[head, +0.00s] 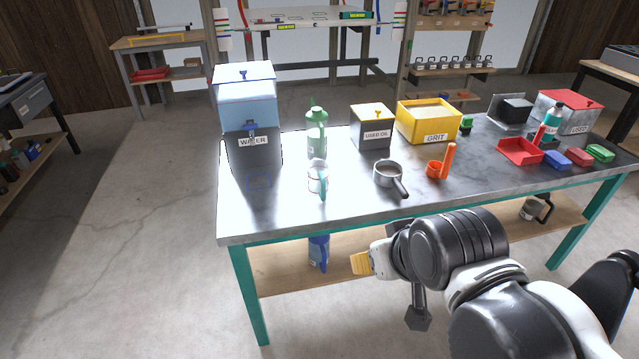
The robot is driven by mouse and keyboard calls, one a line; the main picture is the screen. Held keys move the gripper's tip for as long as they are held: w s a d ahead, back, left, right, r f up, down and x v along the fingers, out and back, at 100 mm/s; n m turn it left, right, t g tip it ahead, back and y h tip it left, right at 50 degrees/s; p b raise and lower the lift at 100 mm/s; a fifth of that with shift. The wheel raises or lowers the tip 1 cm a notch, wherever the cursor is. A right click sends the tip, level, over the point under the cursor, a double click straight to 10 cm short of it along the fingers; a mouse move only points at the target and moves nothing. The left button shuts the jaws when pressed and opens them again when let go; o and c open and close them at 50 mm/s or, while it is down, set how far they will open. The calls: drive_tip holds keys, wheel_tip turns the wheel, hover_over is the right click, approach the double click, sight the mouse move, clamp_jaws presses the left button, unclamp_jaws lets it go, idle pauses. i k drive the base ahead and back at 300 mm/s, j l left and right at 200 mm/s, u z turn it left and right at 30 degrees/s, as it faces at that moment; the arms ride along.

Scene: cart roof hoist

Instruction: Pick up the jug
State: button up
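A clear jug (317,177) with a teal handle stands upright on the metal table top, near its front left, in the head view. The handle faces the front of the table. My gripper (363,263) is in front of the table, lower than its top and to the right of the jug. It is well apart from the jug and points left.
The table (285,222) also holds a water tank (250,110), a green bottle (316,135), a portafilter-like pan (388,174), an orange scoop (437,168) and a yellow grit box (428,120). A blue container (319,252) stands on the lower shelf.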

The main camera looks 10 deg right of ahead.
sight(317, 118)
drive_tip(key=i+l, duration=0.4)
drive_tip(key=i, duration=0.15)
drive_tip(key=i+l, duration=0.4)
drive_tip(key=i, duration=0.15)
drive_tip(key=i+l+z, duration=0.1)
drive_tip(key=i+l, duration=0.3)
drive_tip(key=i, duration=0.15)
